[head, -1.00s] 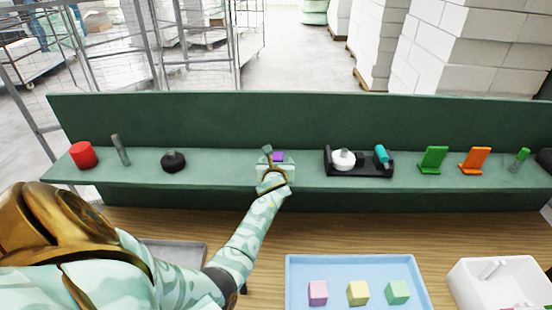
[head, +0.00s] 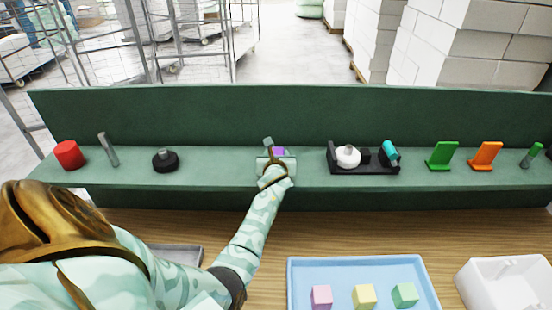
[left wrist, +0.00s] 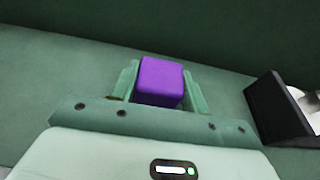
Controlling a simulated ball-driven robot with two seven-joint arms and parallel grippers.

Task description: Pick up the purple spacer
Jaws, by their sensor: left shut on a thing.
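The purple spacer (head: 279,151) is a small purple block at the middle of the green shelf. In the left wrist view the spacer (left wrist: 161,81) sits between the two fingers of my left gripper (left wrist: 163,88). My left gripper (head: 277,153) is shut on it, with a finger on each side. I cannot tell whether the spacer touches the shelf. My right gripper is not in view.
A black tray (head: 372,168) with a white round part and a teal cylinder stands right of my gripper. A black knob (head: 165,161) is to the left. The green back panel (head: 290,115) rises behind. A blue tray (head: 420,285) with blocks lies in front.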

